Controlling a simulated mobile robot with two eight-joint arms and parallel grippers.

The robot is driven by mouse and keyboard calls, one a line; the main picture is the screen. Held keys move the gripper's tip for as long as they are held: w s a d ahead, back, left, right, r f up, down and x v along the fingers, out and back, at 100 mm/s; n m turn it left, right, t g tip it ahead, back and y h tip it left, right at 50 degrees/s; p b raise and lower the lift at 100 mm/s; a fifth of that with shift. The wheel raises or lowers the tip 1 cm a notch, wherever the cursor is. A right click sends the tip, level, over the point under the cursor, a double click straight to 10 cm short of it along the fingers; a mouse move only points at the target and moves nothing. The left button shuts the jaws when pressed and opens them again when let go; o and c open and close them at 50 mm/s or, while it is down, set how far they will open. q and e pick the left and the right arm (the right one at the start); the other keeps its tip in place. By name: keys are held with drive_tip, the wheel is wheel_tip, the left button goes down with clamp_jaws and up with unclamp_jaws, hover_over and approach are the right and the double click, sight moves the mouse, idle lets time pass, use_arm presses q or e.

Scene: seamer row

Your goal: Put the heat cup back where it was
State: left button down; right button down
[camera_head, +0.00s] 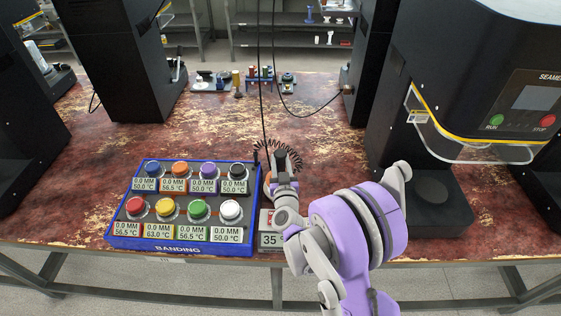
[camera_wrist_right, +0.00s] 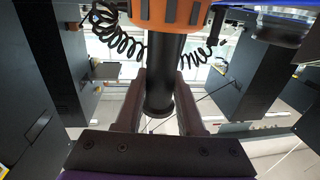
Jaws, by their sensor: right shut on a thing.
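The heat cup looks like an orange body (camera_wrist_right: 168,12) with a black cylindrical handle and a coiled black cord. In the right wrist view, my right gripper (camera_wrist_right: 160,90) is shut on the black handle, one finger on each side. In the head view, my right gripper (camera_head: 283,168) is just right of the blue banding rack and mostly hides the cup. A small display reading 35 (camera_head: 270,240) shows below it, partly covered by my arm. I cannot tell whether the cup touches anything beneath it. My left gripper is not in view.
The blue banding rack (camera_head: 178,246) holds several colored-lid cans with small readouts, close left of my gripper. A black seamer (camera_head: 480,60) stands at the right. Cables hang down over the table (camera_head: 325,150). The table's middle is mostly clear; small tools stand at its back.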

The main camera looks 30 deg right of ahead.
drive_tip(key=shift+f, duration=0.2)
drive_tip(key=c, duration=0.5)
unclamp_jaws()
drive_tip(key=shift+r, duration=0.15)
drive_tip(key=shift+s+r, duration=0.1)
drive_tip(key=shift+s, duration=0.1)
drive_tip(key=b+v, duration=0.2)
drive_tip(key=v, duration=0.9)
drive_tip(key=s+a+n+g+y, duration=0.2)
drive_tip(key=a+n+y, duration=0.1)
drive_tip(key=a+y, duration=0.3)
drive_tip(key=s+a+n+g+y, duration=0.2)
drive_tip(key=s+a+n+y, duration=0.15)
drive_tip(key=a, duration=0.35)
drive_tip(key=s+d+f+g, duration=0.1)
drive_tip(key=s+g, duration=0.1)
drive_tip(key=s, duration=0.3)
drive_tip(key=s+f+m+g+h, duration=0.1)
drive_tip(key=s+f+g, duration=0.1)
drive_tip(key=s, duration=0.3)
drive_tip(key=s+d+f+g+h, duration=0.1)
drive_tip(key=s+g, duration=0.2)
drive_tip(key=s, duration=0.2)
drive_tip(key=shift+d+f+m, duration=0.25)
drive_tip(key=shift+d+m, duration=0.1)
